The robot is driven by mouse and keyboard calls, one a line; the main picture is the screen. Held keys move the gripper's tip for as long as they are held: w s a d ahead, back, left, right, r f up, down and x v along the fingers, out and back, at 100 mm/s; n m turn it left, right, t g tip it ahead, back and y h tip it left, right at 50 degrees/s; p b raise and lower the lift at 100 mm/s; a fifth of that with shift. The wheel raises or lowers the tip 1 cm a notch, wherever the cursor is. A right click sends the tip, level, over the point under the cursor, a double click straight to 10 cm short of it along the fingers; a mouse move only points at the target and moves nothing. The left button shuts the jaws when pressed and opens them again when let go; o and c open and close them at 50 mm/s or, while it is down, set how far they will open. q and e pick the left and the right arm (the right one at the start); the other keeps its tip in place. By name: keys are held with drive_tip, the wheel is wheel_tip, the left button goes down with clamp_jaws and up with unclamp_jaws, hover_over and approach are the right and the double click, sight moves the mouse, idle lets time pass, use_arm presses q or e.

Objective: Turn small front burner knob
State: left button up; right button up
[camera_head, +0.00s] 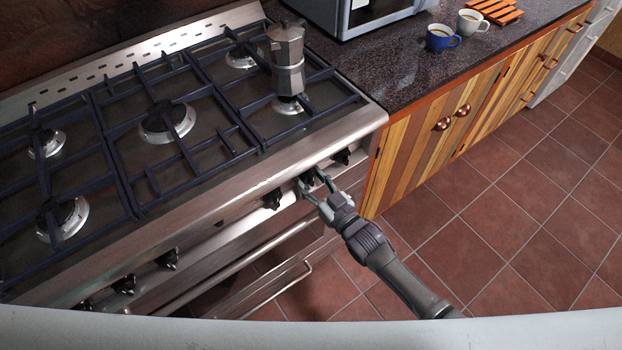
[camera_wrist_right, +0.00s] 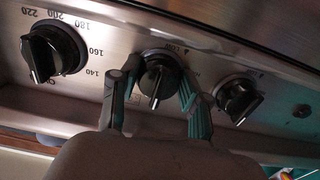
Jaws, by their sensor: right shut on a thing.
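The stove (camera_head: 240,170) stands at the left of the head view, with a row of black knobs on its steel front panel. My right gripper (camera_head: 314,184) reaches up to one front knob (camera_head: 307,176) near the panel's right end. In the right wrist view the two fingers (camera_wrist_right: 158,95) lie on either side of this black knob (camera_wrist_right: 160,78) and are shut on it. The knob's pointer ridge stands nearly upright in that view, tilted slightly. My left gripper is not in view.
Another knob (camera_wrist_right: 52,52), with temperature numbers, and a third knob (camera_wrist_right: 238,97) flank the held one. An oven handle (camera_head: 225,272) runs below the panel. Floor tiles (camera_head: 500,210) are clear at right.

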drive_tip(key=o, duration=1.1)
drive_tip(key=v, duration=1.2)
drive_tip(key=shift+f, duration=0.1)
drive_tip(key=s+d+f+m+g+h, duration=0.1)
drive_tip(key=s+d+f+g+h, duration=0.2)
drive_tip(key=f, duration=0.7)
drive_tip(key=s+d+f+m+g+h, duration=0.1)
drive_tip(key=s+d+f+g+h, duration=0.15)
drive_tip(key=s+d+f, duration=0.55)
drive_tip(key=s+d+f+m+g+h, duration=0.1)
drive_tip(key=s+d+f+h, duration=0.15)
drive_tip(key=f, duration=0.85)
drive_tip(key=s+d+f+g+h, duration=0.1)
drive_tip(key=s+f+g, duration=0.2)
drive_tip(key=s, duration=0.8)
drive_tip(key=s+d+f+m+g+h, duration=0.1)
drive_tip(key=s+d+f+g, duration=0.1)
drive_tip(key=s+f+g, duration=0.2)
drive_tip(key=s+f, duration=0.3)
drive_tip(key=s, duration=0.4)
drive_tip(key=shift+f+m+h, duration=0.3)
drive_tip(key=shift+f, duration=0.05)
